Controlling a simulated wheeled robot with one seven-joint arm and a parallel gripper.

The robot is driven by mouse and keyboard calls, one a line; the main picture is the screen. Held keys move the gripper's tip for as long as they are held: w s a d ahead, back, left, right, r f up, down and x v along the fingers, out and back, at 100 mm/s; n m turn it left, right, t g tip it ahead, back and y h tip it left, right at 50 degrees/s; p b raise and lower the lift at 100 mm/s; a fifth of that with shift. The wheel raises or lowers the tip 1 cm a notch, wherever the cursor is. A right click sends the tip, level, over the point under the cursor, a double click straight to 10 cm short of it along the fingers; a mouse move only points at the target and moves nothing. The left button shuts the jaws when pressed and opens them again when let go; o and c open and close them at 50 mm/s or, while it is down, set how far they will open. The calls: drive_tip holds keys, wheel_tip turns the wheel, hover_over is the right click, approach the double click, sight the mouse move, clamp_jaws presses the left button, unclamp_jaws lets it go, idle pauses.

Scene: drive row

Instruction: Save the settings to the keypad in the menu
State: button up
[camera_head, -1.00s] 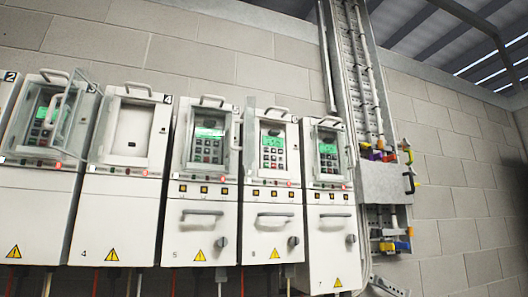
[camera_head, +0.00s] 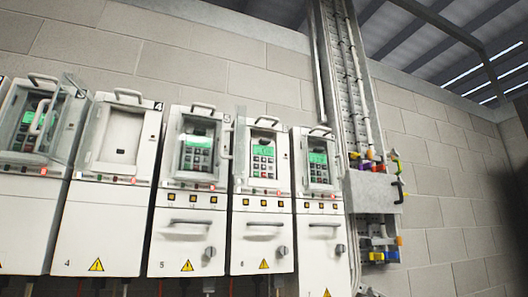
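A row of white drive cabinets stands against the wall, with numbers such as 3, 4, 5 and 6 on them. Keypads with green lit screens show on drive 3 (camera_head: 30,130), drive 5 (camera_head: 197,150), drive 6 (camera_head: 265,150) and the drive at the right end (camera_head: 318,165). Drive 4 (camera_head: 120,138) has an empty keypad recess. The clear door of drive 3 (camera_head: 66,125) stands open. The screen text is too small to read. My gripper is not in view.
A grey cable tray (camera_head: 345,80) runs up the wall right of the drives. A grey box (camera_head: 373,192) with coloured items on it juts out there. The block wall farther right is bare.

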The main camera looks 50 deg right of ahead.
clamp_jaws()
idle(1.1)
